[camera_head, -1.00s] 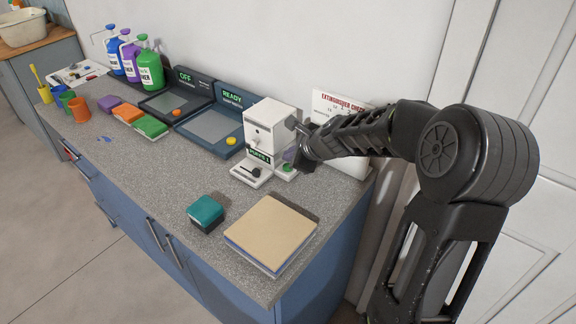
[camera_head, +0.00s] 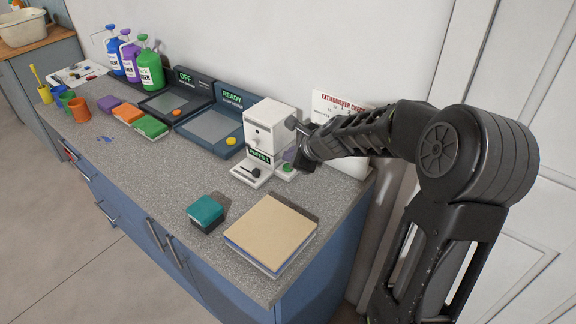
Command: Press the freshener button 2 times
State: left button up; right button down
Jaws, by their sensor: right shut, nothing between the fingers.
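The freshener is a white box-shaped device (camera_head: 264,128) at the right end of the counter, with a small green-lit display (camera_head: 260,155) whose text seems to end in 1. A green button (camera_head: 287,167) sits on a small white base at its right foot. My right gripper (camera_head: 303,163) is shut and empty, pointing down just right of the green button. I cannot tell whether the fingertips touch the button. A dark slider or lever (camera_head: 256,171) lies on the base left of it. My left gripper is not in view.
A teal-topped block (camera_head: 206,212) and a tan-topped stack (camera_head: 271,234) stand on the counter in front. Two dark panels, OFF (camera_head: 187,77) and READY (camera_head: 232,98), are left of the freshener. An extinguisher sign (camera_head: 340,102) stands behind my arm.

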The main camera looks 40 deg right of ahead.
jog(key=shift+f, duration=0.1)
dwell(0.3)
jog(key=shift+f+b, duration=0.35)
jog(key=shift+b, duration=0.05)
jog(key=shift+f+b, duration=0.45)
dwell(0.6)
jog(key=shift+r, duration=0.1)
jog(key=shift+r+p, duration=0.8)
jog(key=shift+p, duration=0.15)
notch_tip(320, 180, up, 5)
jog(key=p, duration=0.5)
dwell(0.9)
